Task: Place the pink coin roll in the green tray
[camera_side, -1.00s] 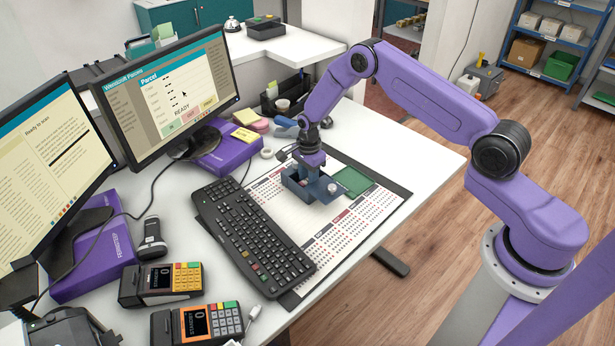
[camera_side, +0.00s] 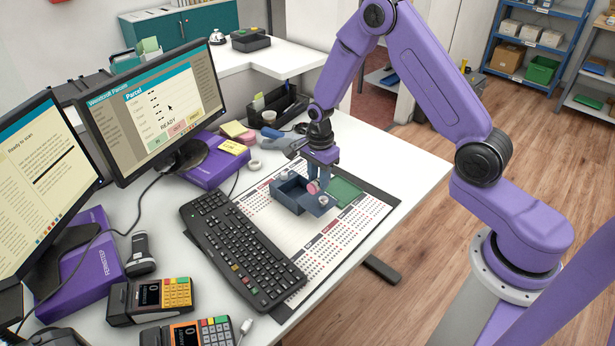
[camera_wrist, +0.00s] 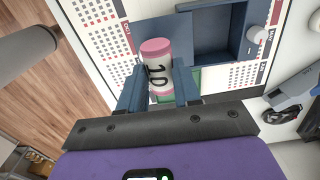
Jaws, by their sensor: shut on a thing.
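The pink coin roll, a white cylinder with pink ends and a dark "10", is between my gripper's fingers in the wrist view (camera_wrist: 157,66). My gripper (camera_wrist: 158,82) is shut on it. In the side view the roll (camera_side: 313,187) shows as a small pink spot under my gripper (camera_side: 318,181), just above the right part of a blue-grey box (camera_side: 290,194). Whether the roll clears the box walls is hard to tell. The flat green tray (camera_side: 346,190) lies right of the box. In the wrist view it is mostly hidden behind the roll and fingers.
The box has round knobs and an open, dark compartment (camera_wrist: 215,35). It stands on a printed desk mat (camera_side: 325,235). A black keyboard (camera_side: 240,245) lies left of it. Monitors and card terminals (camera_side: 150,300) are further left. The white counter right of the mat is clear.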

